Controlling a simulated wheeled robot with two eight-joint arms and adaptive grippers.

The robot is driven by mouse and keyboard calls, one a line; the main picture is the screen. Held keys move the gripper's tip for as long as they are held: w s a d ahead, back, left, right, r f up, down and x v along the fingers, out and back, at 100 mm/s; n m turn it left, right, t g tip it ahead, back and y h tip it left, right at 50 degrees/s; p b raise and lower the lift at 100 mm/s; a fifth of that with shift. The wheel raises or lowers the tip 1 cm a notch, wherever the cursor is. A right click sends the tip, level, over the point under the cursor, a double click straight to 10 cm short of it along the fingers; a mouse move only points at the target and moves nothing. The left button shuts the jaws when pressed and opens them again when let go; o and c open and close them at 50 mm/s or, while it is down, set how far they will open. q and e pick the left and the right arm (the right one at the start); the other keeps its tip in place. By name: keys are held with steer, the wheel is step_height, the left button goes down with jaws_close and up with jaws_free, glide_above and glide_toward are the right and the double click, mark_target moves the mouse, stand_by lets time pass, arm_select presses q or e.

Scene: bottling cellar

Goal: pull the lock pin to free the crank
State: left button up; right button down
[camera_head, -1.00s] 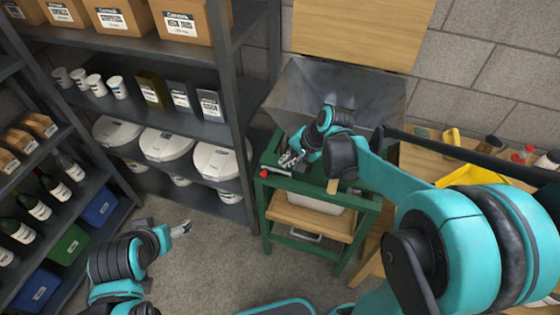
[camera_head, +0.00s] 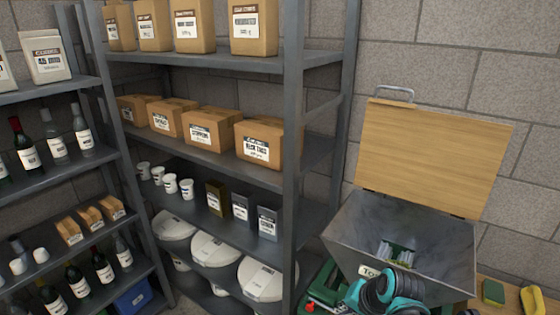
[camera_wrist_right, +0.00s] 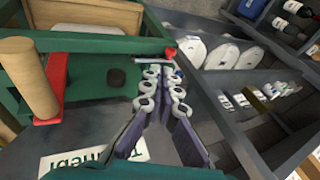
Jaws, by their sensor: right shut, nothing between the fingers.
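In the right wrist view, the crank (camera_wrist_right: 55,88) is a red arm with a pale wooden handle (camera_wrist_right: 28,80) beside the green frame. A small red piece with a pale metal end (camera_wrist_right: 170,54), likely the lock pin, shows just beyond the fingertips of my right gripper (camera_wrist_right: 165,76). The gripper is shut and empty; whether it touches the red piece is unclear. In the head view, my right wrist (camera_head: 390,292) is at the bottom edge in front of the hopper, and the gripper's fingers are hard to make out. My left gripper is out of view.
The grey metal hopper (camera_head: 445,258) has its wooden lid (camera_head: 432,150) raised at the back. A tall shelf (camera_head: 293,150) with boxes and tubs stands to its left.

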steer(key=s+d+n+t+h, duration=0.1)
steer(key=s+n+t+h, duration=0.1)
steer(key=s+n, duration=0.4)
steer(key=s, duration=0.4)
steer(key=shift+s+r+n+h, duration=0.2)
steer(key=shift+r+n+h, duration=0.05)
steer(key=shift+n+h, duration=0.05)
steer(key=shift+d, duration=0.15)
